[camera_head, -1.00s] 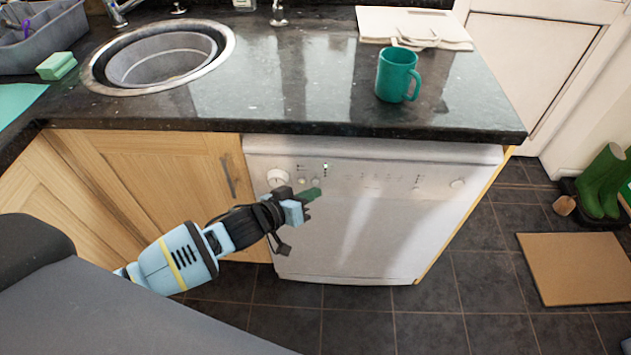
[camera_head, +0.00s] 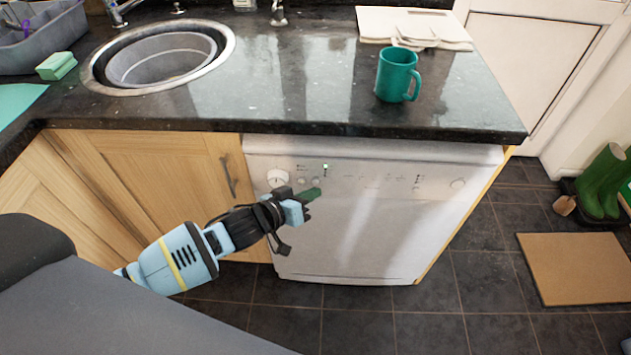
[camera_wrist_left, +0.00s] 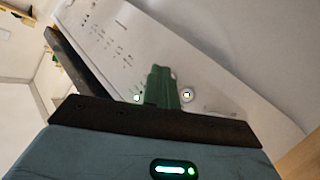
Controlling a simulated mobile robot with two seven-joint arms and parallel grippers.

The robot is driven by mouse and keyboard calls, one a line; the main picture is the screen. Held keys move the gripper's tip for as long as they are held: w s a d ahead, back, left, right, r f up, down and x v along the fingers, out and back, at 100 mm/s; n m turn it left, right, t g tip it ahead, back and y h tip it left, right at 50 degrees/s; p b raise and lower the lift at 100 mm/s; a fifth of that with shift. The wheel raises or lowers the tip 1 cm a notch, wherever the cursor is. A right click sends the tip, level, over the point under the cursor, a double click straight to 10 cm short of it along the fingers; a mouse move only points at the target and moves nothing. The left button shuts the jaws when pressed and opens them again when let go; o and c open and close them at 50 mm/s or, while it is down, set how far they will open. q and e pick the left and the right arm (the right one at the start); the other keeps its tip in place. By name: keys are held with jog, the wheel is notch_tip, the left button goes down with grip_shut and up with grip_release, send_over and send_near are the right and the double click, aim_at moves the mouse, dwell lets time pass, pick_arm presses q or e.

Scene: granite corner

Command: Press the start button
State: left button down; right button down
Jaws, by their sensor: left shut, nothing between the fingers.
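The white dishwasher (camera_head: 365,225) stands under the counter, its control panel along the top front. A round knob (camera_head: 278,178) sits at the panel's left end, with small round buttons (camera_head: 303,181) to its right. A small greenish-white light (camera_head: 325,166) shows above them. I cannot read which button is start. My left gripper (camera_head: 314,194) is shut and empty, its green fingertips just below the buttons. In the left wrist view the green fingers (camera_wrist_left: 161,85) lie between two small round panel features (camera_wrist_left: 187,94). I cannot tell whether the tips touch the panel. My right gripper is not in view.
The dark granite counter (camera_head: 290,100) juts above the panel. On it are a teal mug (camera_head: 397,75), white boards (camera_head: 410,25) and a sink (camera_head: 160,60). A wooden cupboard door (camera_head: 160,170) is left of the dishwasher.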

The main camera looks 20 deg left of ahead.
pick_arm(q)
jog(key=shift+w, duration=0.25)
dwell(0.3)
jog(key=shift+w+a, duration=0.1)
jog(key=shift+w, duration=0.1)
